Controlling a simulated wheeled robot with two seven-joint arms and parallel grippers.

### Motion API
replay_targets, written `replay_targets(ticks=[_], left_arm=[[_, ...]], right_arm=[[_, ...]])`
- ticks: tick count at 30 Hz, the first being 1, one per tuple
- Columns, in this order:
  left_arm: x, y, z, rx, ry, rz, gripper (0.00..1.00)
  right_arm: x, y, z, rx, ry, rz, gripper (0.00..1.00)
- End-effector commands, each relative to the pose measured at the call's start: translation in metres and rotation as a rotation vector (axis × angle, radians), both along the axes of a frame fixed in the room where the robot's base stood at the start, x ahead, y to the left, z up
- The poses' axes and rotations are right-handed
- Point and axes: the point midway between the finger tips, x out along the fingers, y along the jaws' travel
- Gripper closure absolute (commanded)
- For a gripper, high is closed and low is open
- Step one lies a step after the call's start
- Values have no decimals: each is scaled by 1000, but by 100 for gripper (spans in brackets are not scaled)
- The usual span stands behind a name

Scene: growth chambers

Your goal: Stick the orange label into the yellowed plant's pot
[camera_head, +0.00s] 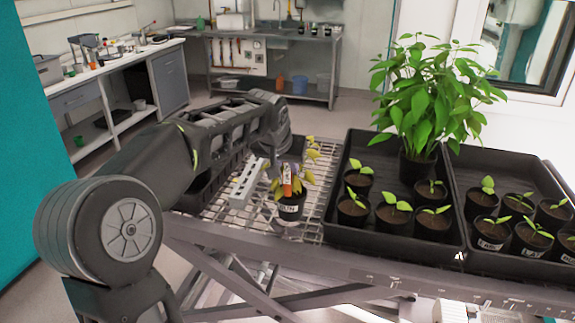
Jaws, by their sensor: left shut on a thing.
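The yellowed plant (309,172) has yellow and purplish leaves and stands upright in a small black pot (291,209) with a white tag on its front. The pot is on the wire-mesh bench top, left of the black trays. The orange label (287,181) shows upright among the leaves, above the pot's rim. My left gripper (284,157) is directly above the plant and shut on the orange label. Leaves and the gripper hide its fingertips, and I cannot tell whether the label's lower end touches the soil. My right gripper is out of view.
A pale slotted strip (248,181) lies on the mesh (314,210) left of the pot. The near black tray (343,238) holds several seedlings and a tall leafy plant (425,100). Another black tray (474,262) with seedlings is at right. Bare mesh lies around the pot.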

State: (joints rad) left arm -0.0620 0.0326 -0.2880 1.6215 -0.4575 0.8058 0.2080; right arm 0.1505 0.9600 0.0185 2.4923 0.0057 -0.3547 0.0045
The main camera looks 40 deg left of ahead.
Motion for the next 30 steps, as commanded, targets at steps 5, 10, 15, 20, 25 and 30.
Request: replay_targets(ticks=[5,10,15,20,25,30], left_arm=[[0,0,-7,1,-1,-1,100],[0,0,-11,0,-2,-1,100],[0,0,-14,0,-2,-1,100],[0,0,-15,1,-3,-1,100],[0,0,-15,1,-3,-1,100],[0,0,-15,0,-2,-1,100]], right_arm=[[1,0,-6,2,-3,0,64],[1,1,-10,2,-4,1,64],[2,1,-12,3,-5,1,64],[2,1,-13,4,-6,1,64],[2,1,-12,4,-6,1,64],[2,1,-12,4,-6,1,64]])
